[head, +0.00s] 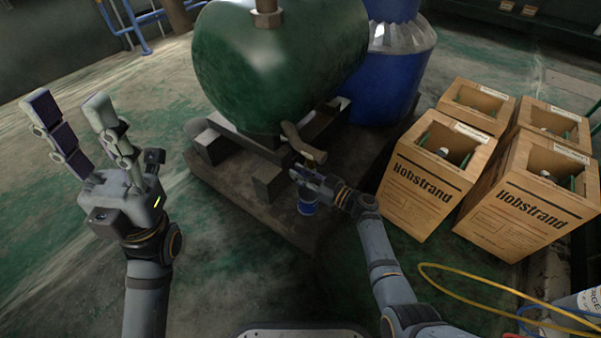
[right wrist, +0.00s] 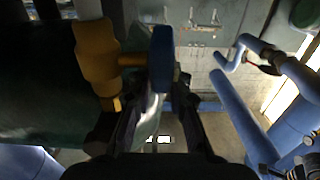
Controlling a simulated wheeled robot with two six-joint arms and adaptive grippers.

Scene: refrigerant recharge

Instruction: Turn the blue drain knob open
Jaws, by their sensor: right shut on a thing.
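The blue drain knob (right wrist: 162,60) shows edge-on in the right wrist view, on a stem from a brass valve body (right wrist: 98,62). My right gripper (right wrist: 160,95) is shut on the knob, with a dark finger on each side of it. My left gripper (head: 68,103) is open and empty, raised at the left, away from the tank.
Wooden crates (head: 430,178) marked Hobstrand stand at the right. A blue drum (head: 385,85) stands behind the tank. A yellow hose (head: 470,283) lies at lower right. The floor at left is clear.

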